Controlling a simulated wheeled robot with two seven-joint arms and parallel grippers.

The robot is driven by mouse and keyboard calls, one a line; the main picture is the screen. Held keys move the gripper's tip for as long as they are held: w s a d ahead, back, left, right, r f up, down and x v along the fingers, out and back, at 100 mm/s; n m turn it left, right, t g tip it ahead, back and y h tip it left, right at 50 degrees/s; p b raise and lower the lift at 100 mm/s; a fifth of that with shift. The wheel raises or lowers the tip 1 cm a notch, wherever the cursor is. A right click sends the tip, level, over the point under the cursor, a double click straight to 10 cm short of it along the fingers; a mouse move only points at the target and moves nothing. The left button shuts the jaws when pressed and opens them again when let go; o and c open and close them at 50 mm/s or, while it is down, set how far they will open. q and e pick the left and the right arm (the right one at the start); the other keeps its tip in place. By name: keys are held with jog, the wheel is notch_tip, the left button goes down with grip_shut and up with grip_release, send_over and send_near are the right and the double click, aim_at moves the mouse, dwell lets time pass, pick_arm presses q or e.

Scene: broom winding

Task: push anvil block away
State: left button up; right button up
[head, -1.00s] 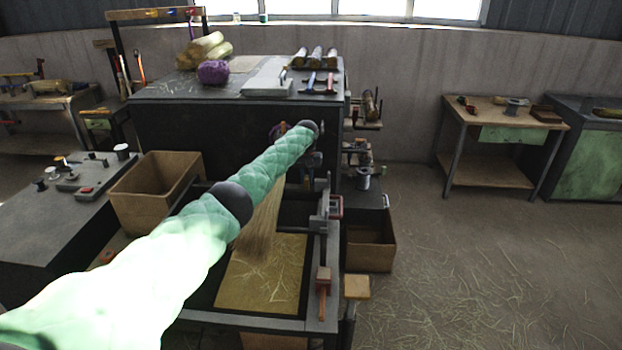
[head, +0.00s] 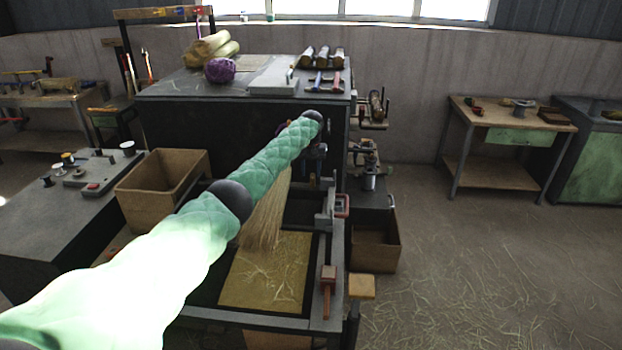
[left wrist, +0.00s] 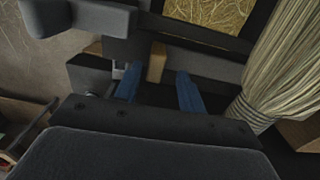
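The anvil block (head: 326,219) appears to be the dark grey block on the right rail of the bench frame. In the left wrist view a grey block (left wrist: 85,18) at the upper left may be the same part. My left gripper (head: 313,172) hangs just beyond it, partly hidden by my green-sleeved arm. In the left wrist view its two blue fingers (left wrist: 158,72) are apart. A brown, wood-like piece (left wrist: 157,61) shows between the fingertips; I cannot tell whether they touch it. My right gripper is not in view.
A straw broom head (head: 266,215) hangs left of the gripper, above a straw-strewn tan panel (head: 268,275). An empty wooden box (head: 165,175) stands left.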

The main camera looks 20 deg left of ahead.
pick_arm(q)
jog(key=shift+a+r+b, duration=0.1)
jog(key=shift+r+b, duration=0.5)
jog(key=shift+r, duration=1.75)
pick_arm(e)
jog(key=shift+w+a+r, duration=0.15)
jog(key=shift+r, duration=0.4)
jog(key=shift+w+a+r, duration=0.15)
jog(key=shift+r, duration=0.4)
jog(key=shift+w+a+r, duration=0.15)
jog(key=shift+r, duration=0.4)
